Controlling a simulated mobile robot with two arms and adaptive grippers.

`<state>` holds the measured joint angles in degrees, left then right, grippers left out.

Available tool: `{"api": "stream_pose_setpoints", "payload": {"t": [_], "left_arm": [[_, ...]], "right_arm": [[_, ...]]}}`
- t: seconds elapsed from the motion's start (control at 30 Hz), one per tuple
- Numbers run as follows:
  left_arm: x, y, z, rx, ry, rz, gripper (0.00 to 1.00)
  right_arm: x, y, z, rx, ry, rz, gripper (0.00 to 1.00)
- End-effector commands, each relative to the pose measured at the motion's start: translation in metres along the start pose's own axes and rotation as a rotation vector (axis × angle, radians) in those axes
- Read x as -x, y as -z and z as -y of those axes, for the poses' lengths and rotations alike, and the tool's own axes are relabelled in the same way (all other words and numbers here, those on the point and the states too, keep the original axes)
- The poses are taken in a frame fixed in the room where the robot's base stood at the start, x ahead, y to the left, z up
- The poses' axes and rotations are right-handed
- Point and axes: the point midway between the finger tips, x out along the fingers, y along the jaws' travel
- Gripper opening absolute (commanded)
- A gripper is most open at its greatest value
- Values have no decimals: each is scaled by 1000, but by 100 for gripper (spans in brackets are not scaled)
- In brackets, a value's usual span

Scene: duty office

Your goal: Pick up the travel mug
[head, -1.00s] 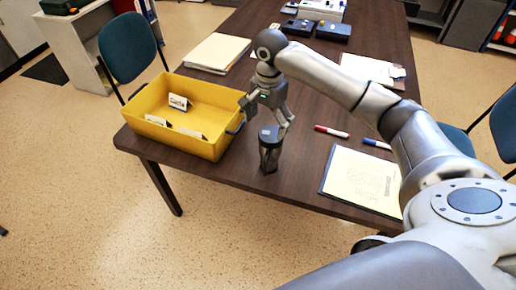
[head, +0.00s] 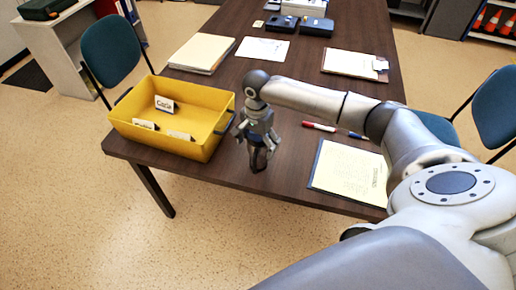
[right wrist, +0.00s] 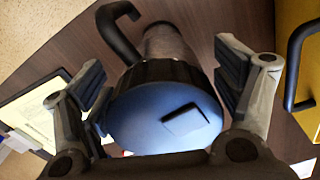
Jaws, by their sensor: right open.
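The travel mug (head: 259,160) stands upright near the table's front edge, to the right of the yellow bin. In the head view my right gripper hides most of its upper part. In the right wrist view its blue lid (right wrist: 165,118) is close below the gripper, with a dark handle (right wrist: 119,30) at the upper left. My right gripper (head: 257,139) is open above and around the mug's top. In the right wrist view the fingers of this gripper (right wrist: 158,85) are on both sides of the mug, apart from its body. My left gripper is out of view.
The yellow bin (head: 198,149) with several name cards is just left of the gripper. A clipboard with yellow paper (head: 350,170) and markers (head: 319,126) lie to the right. Papers, folders and dark cases are farther back. The brown table (head: 285,205) has free room around the mug.

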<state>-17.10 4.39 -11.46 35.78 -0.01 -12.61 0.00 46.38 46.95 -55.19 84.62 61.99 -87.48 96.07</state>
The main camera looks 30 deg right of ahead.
Motion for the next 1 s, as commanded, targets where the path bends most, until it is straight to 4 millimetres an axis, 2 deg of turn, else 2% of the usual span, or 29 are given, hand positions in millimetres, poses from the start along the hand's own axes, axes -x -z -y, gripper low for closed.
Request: {"api": "stream_pose_setpoints", "payload": {"t": [0.17,0.2,0.73,1.0], "left_arm": [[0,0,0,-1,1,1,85],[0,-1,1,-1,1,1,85],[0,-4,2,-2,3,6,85],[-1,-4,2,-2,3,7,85]], "right_arm": [[0,0,0,1,1,0,86],[0,0,0,1,1,0,83],[0,0,1,1,1,0,15],[2,0,1,1,3,0,14]]}}
